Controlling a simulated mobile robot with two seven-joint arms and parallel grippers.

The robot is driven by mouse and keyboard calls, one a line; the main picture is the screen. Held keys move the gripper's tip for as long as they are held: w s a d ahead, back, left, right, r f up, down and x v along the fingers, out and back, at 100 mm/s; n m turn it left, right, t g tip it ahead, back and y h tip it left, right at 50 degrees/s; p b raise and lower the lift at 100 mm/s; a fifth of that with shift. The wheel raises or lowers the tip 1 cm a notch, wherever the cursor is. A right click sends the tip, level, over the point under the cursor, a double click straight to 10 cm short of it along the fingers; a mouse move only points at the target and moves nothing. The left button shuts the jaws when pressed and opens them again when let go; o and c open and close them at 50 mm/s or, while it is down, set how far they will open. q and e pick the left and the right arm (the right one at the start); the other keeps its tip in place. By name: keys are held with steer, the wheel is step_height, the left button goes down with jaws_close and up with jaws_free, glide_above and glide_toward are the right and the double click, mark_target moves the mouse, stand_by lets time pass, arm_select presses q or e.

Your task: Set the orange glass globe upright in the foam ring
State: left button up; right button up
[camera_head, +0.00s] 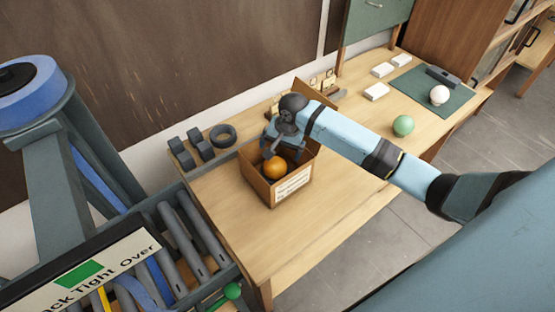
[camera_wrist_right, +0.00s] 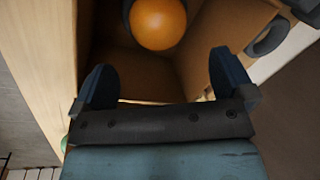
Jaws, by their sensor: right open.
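The orange globe (camera_head: 275,168) is inside an open cardboard box (camera_head: 289,187) on the table; in the right wrist view the globe (camera_wrist_right: 158,22) is at the top, beyond the fingertips, with something dark around its edge that I cannot make out. My right gripper (camera_head: 283,146) is over the box, close to the globe. In the right wrist view my right gripper (camera_wrist_right: 163,80) is open, with nothing between its fingers. A dark ring (camera_head: 222,135), which looks like the foam ring, lies flat on the table left of and behind the box. My left gripper does not show.
Dark blocks (camera_head: 191,147) stand beside the ring. A roller conveyor (camera_head: 190,235) is at the left. The table front is clear.

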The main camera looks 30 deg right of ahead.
steer(key=shift+s+d+r, duration=0.1)
steer(key=shift+d+r, duration=0.05)
steer(key=shift+r, duration=0.7)
steer(key=shift+s+d+r, duration=0.1)
steer(key=shift+r, duration=0.75)
steer(key=shift+w, duration=0.1)
